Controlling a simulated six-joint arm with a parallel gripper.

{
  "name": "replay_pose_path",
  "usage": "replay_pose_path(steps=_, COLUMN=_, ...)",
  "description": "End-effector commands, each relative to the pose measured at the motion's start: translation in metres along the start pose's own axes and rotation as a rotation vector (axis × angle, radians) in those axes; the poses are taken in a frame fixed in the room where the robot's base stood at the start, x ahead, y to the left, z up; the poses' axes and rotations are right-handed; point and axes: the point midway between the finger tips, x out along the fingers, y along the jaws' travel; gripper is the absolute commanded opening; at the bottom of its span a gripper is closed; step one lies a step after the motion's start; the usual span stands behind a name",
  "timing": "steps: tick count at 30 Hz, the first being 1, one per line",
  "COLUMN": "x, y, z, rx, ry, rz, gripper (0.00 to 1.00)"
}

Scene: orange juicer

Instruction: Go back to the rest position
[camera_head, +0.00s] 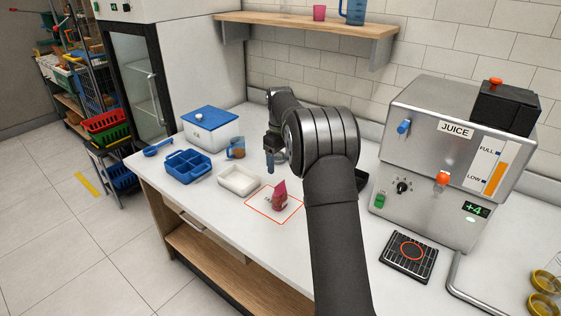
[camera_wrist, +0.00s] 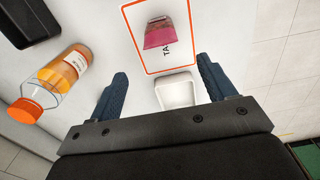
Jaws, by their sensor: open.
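My gripper (camera_head: 271,163) hangs above the worktop in the head view, left of my arm's large dark joint. In the wrist view its two blue fingers (camera_wrist: 162,78) are spread apart with nothing held between them. A pink pouch (camera_head: 280,196) sits inside an orange-outlined square on the worktop, apart from the gripper. The pouch (camera_wrist: 166,34) also shows in the wrist view, beyond the fingertips. My arm hides part of the worktop in the head view.
A white tray (camera_head: 239,181), a blue divided tray (camera_head: 188,166) and a blue-lidded box (camera_head: 211,126) stand left. The juice machine (camera_head: 452,165) stands right, with a dark grate (camera_head: 408,257) before it. An orange-capped bottle (camera_wrist: 53,82) shows in the wrist view. A shelf (camera_head: 310,22) is above.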

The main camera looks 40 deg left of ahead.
Motion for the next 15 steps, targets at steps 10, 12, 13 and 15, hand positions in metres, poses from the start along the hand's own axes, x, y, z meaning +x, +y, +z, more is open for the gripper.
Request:
replay_pose_path(steps=10, x=0.031, y=0.000, z=0.000, rx=0.000, ry=-0.003, rz=-0.003, gripper=0.76)
replay_pose_path(steps=12, x=0.044, y=-0.001, z=0.000, rx=0.000, ry=-0.003, rz=-0.003, gripper=0.76)
replay_pose_path(steps=13, x=0.050, y=-0.001, z=0.000, rx=0.000, ry=-0.003, rz=-0.003, gripper=0.76)
replay_pose_path(steps=15, x=0.065, y=-0.001, z=0.001, rx=0.000, ry=-0.003, rz=-0.003, gripper=0.76)
